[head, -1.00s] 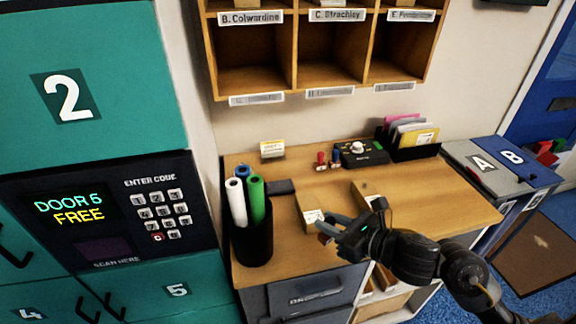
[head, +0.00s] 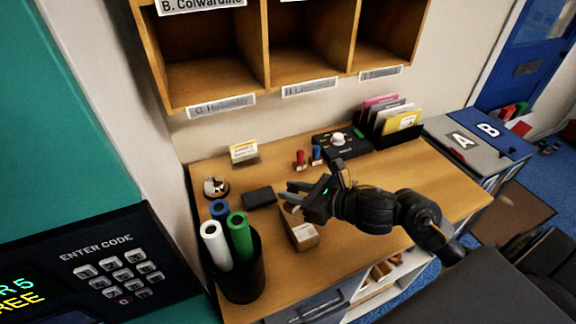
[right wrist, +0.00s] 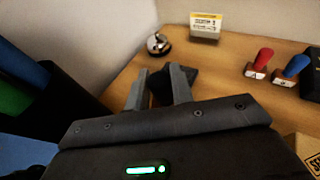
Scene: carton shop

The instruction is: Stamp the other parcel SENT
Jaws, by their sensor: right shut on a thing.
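My right gripper (head: 290,192) reaches left over the desk, just above and behind a small brown parcel (head: 301,236) with a white label. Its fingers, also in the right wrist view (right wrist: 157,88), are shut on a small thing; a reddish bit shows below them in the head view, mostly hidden. A dark flat pad (head: 259,198) lies just left of the fingertips. A red-handled stamp (head: 300,160) and a blue-handled stamp (head: 316,154) stand upright at the back. In the right wrist view a parcel (right wrist: 306,150) shows partly, with dark print, cut off. My left gripper is out of view.
A dark cup (head: 240,278) of white, blue and green rolls stands front left. A bell (head: 215,187), a small sign (head: 243,151), a black device (head: 341,144) and a file holder (head: 396,124) line the back. The desk's right part (head: 440,185) is clear.

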